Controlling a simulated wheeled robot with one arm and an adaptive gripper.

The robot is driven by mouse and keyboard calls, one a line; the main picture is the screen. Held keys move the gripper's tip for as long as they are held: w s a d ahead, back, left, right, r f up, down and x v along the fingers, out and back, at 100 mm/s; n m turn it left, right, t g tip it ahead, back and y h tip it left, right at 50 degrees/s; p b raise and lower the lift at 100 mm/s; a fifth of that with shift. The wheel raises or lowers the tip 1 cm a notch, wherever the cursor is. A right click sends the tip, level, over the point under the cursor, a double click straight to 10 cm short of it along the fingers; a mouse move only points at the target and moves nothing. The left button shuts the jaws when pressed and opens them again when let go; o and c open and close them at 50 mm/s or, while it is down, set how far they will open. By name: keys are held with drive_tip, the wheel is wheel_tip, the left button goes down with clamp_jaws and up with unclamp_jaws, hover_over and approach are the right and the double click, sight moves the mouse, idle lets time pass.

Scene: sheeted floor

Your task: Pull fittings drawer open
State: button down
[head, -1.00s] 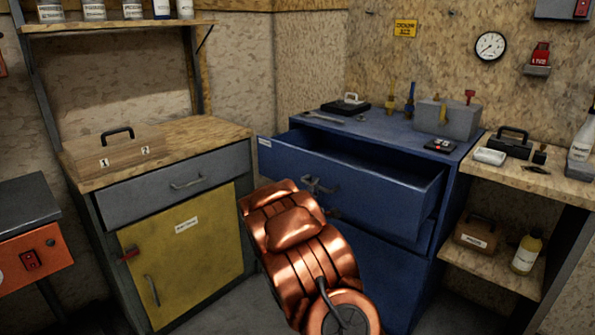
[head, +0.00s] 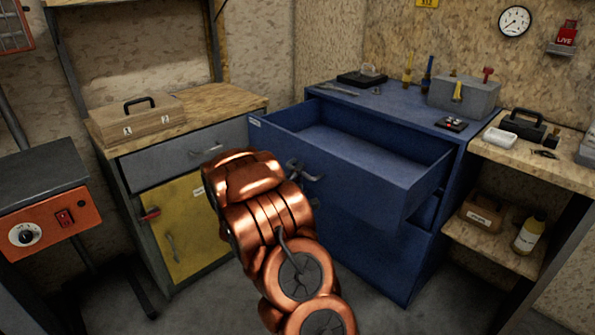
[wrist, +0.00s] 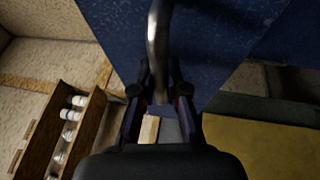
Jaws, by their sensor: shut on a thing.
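The blue fittings drawer (head: 352,165) stands pulled out of the blue cabinet (head: 365,240). Its inside shows as empty in the head view. A metal bar handle (head: 303,171) is on its front, and it also shows in the wrist view (wrist: 158,45). My gripper (wrist: 158,100) is shut on this handle, with the bar running between its two fingers. In the head view my copper-coloured arm hides most of the gripper and part of the drawer front.
A grey drawer over a yellow door (head: 187,225) stands left of the blue cabinet. An orange unit (head: 52,225) is at far left. A wooden shelf bench (head: 530,150) with a bottle (head: 530,235) stands at right. Tools lie on the blue cabinet top. Some floor shows in front.

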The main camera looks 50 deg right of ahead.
drive_tip(key=shift+s, duration=0.1)
drive_tip(key=c, duration=1.2)
unclamp_jaws()
drive_tip(key=shift+a, duration=0.15)
drive_tip(key=v, duration=1.1)
drive_tip(key=shift+s+a+f, duration=0.1)
drive_tip(key=shift+a+f, duration=0.05)
drive_tip(key=shift+a, duration=0.2)
